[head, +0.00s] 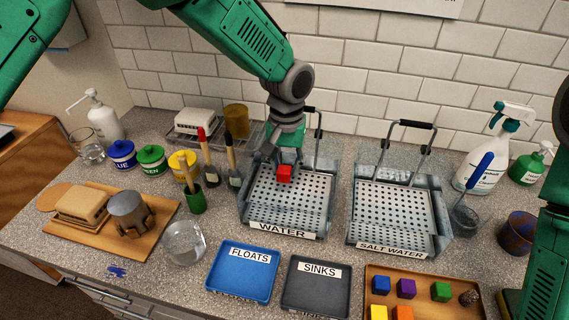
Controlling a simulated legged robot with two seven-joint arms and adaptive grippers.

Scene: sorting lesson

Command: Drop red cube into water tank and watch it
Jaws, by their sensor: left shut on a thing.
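The red cube (284,174) is held in my left gripper (281,162), which is shut on it. The cube is over the perforated tray of the tank labelled WATER (287,231), towards its back left. I cannot tell exactly how high above the tray it is. A second tank labelled SALT WATER (391,247) stands to the right, with no cube on its tray. My right gripper is not in view; only part of a green arm shows at the right edge.
A blue FLOATS tray (240,282) and a dark SINKS tray (315,294) lie in front, both empty. A wooden tray (450,306) holds several cubes. Brushes and bottles stand left of the WATER tank. Upright handles rise behind both tanks.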

